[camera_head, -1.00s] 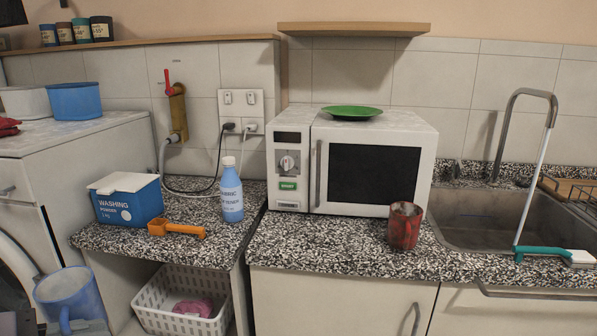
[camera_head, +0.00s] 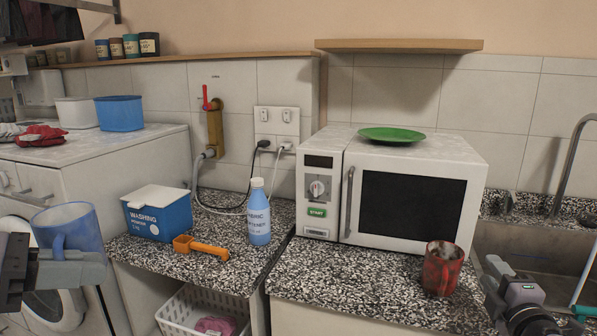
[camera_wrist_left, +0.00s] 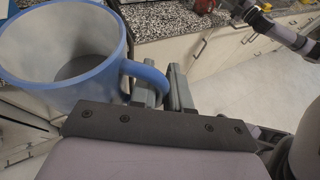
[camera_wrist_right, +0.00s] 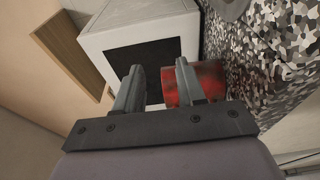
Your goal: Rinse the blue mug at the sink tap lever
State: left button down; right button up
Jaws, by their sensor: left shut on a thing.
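The blue mug (camera_head: 75,228) is upright at the left of the head view, held in the air in front of the washing machine. My left gripper (camera_head: 62,268) is shut on its handle; the left wrist view shows the mug (camera_wrist_left: 60,60) looking empty inside. My right gripper (camera_head: 518,292) is at the lower right, near the red mug and the sink. Its fingers (camera_wrist_right: 158,82) are apart with nothing held between them. The grey sink tap (camera_head: 572,165) is cut off at the right edge; its lever cannot be made out. The sink (camera_head: 540,262) is partly hidden by my right gripper.
A red mug (camera_head: 442,268) stands on the speckled counter (camera_head: 345,292) before the microwave (camera_head: 415,195). Fabric softener (camera_head: 259,215), a washing powder box (camera_head: 158,215) and an orange scoop (camera_head: 200,247) are on the lower left counter. A red-handled wall tap (camera_head: 213,125) is above.

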aim_at(512, 193)
jog(key=i+l, duration=0.3)
jog(key=l, duration=0.15)
jog(key=i+l, duration=0.25)
jog(key=l, duration=0.2)
jog(key=i+l, duration=0.3)
jog(key=l, duration=0.1)
